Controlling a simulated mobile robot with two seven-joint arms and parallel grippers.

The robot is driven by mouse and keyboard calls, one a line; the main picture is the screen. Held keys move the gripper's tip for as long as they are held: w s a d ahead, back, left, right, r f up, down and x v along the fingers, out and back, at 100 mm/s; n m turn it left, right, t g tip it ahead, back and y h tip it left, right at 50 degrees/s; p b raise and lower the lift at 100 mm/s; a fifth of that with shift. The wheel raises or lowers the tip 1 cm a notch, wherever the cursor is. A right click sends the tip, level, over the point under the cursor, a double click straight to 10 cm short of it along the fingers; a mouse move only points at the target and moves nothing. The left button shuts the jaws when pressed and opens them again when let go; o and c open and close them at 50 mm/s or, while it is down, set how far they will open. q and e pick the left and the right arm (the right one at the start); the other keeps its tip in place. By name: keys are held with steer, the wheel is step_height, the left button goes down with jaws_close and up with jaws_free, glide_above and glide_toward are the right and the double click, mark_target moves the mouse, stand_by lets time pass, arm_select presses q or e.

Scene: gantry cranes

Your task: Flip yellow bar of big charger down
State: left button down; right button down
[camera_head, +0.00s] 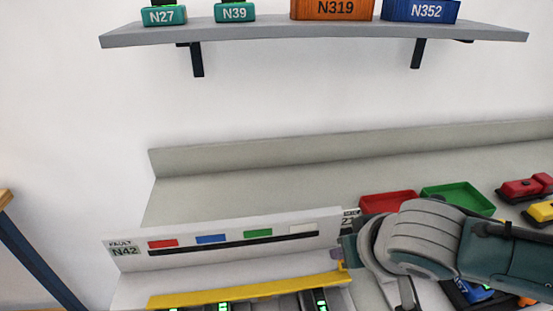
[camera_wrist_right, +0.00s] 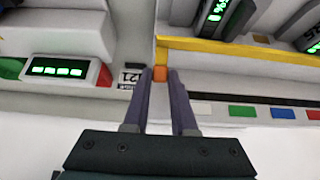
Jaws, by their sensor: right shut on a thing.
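The big charger (camera_head: 225,240) is a long white unit at the bottom of the head view, with a row of red, blue, green and white marks. Its yellow bar (camera_head: 250,290) runs lengthwise beside the slots, cut off below. The bar (camera_wrist_right: 240,50) also shows in the wrist view, with an orange end piece (camera_wrist_right: 160,73) at its left end. My right gripper (camera_wrist_right: 160,78) is shut around that end piece, one purple finger on each side. In the head view my right gripper (camera_head: 343,256) is at the bar's right end, partly hidden by my wrist. My left gripper is not in view.
A red tray (camera_head: 388,200) and a green tray (camera_head: 458,197) lie behind my right arm. Red (camera_head: 525,187) and yellow items stand at the right. A smaller charger (camera_wrist_right: 60,65) is beside the big one. A shelf (camera_head: 310,34) with labelled boxes hangs above.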

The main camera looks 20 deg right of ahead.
steer(key=shift+s+a+f+t+b, duration=0.2)
steer(key=shift+s+f+t+b, duration=0.25)
steer(key=shift+t+b, duration=0.3)
steer(key=shift+s+t+h+b, duration=0.3)
steer(key=shift+t+h+b, duration=0.1)
steer(key=shift+t+b, duration=0.35)
steer(key=shift+s+t+b, duration=0.25)
steer(key=shift+t+b, duration=0.25)
steer(key=shift+b, duration=0.35)
steer(key=shift+r, duration=0.15)
steer(key=shift+h, duration=0.3)
steer(key=shift+r, duration=0.1)
steer(key=c, duration=0.7)
jaws_free()
